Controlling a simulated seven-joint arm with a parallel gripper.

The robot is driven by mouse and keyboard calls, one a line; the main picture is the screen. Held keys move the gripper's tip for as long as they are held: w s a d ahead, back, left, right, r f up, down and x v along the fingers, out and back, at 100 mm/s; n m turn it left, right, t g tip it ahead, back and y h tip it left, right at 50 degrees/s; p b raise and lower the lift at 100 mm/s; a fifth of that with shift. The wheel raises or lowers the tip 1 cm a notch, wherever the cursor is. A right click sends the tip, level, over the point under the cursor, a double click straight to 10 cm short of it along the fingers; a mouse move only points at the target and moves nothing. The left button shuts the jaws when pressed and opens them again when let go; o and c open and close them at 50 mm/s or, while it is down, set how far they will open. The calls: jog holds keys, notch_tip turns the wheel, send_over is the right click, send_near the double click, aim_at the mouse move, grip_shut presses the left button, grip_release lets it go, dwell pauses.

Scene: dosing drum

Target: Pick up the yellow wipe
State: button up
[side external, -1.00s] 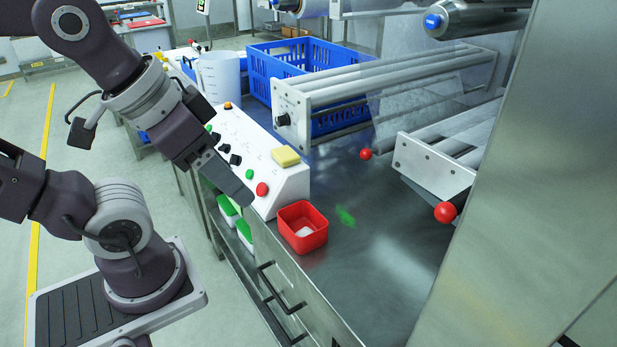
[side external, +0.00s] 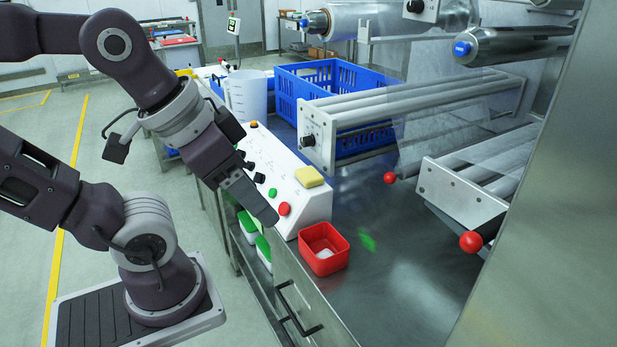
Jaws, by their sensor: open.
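The yellow wipe (side external: 309,177) is a small pad with a pale lower layer. It lies on top of the white control box (side external: 318,207), near its right end. My gripper (side external: 268,212) is in front of the control box, to the left of the wipe and a little lower in the picture. It is apart from the wipe and holds nothing that I can see. The gap between its fingers is hidden from this angle.
A red open box (side external: 324,248) with something white inside stands on the steel table (side external: 400,265), right of my gripper. Rollers with red knobs (side external: 390,178) lie beyond. A blue crate (side external: 345,82) and a clear jug (side external: 247,96) stand at the back.

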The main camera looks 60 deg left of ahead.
jog(key=shift+o, duration=1.4)
jog(key=m+g, duration=0.6)
jog(key=m, duration=1.2)
send_over(310, 174)
jog(key=f, duration=0.9)
jog(key=shift+s+d, duration=0.15)
jog(key=shift+s, duration=0.2)
jog(key=shift+m, duration=0.3)
jog(key=f, duration=0.7)
jog(key=shift+w, duration=0.35)
jog(key=c, duration=1.4)
notch_tip(310, 174, up, 10)
jog(key=shift+r, duration=0.1)
